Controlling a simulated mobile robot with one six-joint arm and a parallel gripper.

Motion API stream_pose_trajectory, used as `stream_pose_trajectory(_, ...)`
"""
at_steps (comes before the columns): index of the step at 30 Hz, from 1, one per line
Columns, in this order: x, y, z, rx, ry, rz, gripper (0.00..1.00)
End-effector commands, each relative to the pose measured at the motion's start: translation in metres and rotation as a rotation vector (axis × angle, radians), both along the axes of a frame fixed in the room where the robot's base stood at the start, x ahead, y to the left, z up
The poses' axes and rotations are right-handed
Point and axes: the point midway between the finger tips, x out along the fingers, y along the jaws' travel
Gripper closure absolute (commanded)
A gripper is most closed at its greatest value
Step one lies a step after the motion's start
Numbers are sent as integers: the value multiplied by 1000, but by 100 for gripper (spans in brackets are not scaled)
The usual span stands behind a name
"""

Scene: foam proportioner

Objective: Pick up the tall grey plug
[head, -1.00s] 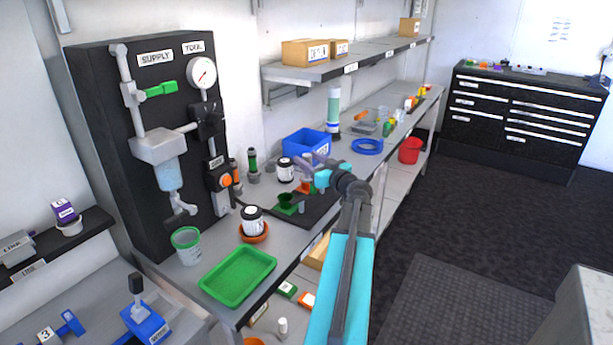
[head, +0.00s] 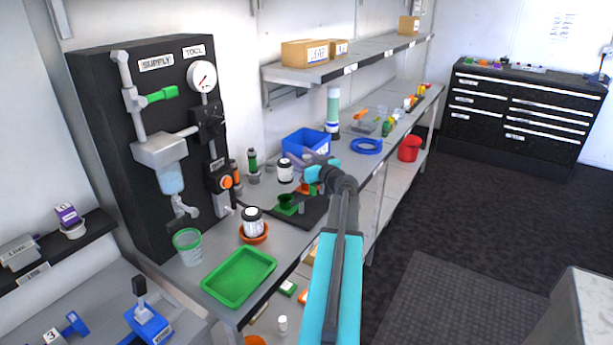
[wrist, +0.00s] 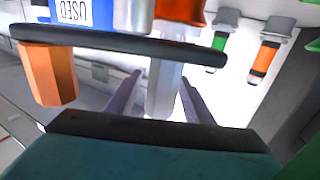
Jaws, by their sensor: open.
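The tall grey plug (wrist: 164,88) shows in the wrist view as a pale grey upright shape, between the two fingers in the picture. My gripper (wrist: 160,98) is open, with one purple-grey finger on each side of the plug. The picture does not settle whether the fingers touch it or how deep it sits between them. In the head view my gripper (head: 309,160) is over the black board (head: 318,210) on the bench, and I cannot make out the plug clearly there.
An orange prism (wrist: 50,75) stands beside the plug on the same dark board. The blue bin (head: 303,142) labelled USED is behind. A green tray (head: 238,276) lies at the bench front.

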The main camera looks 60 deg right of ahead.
Motion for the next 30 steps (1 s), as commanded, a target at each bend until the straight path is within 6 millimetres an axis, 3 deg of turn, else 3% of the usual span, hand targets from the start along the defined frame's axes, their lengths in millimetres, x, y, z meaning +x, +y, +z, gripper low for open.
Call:
stream_pose_trajectory(14,0,0,0,0,0,0,53)
stream_pose_trajectory(23,0,1,0,0,0,1,100)
stream_pose_trajectory(30,1,1,0,0,0,1,100)
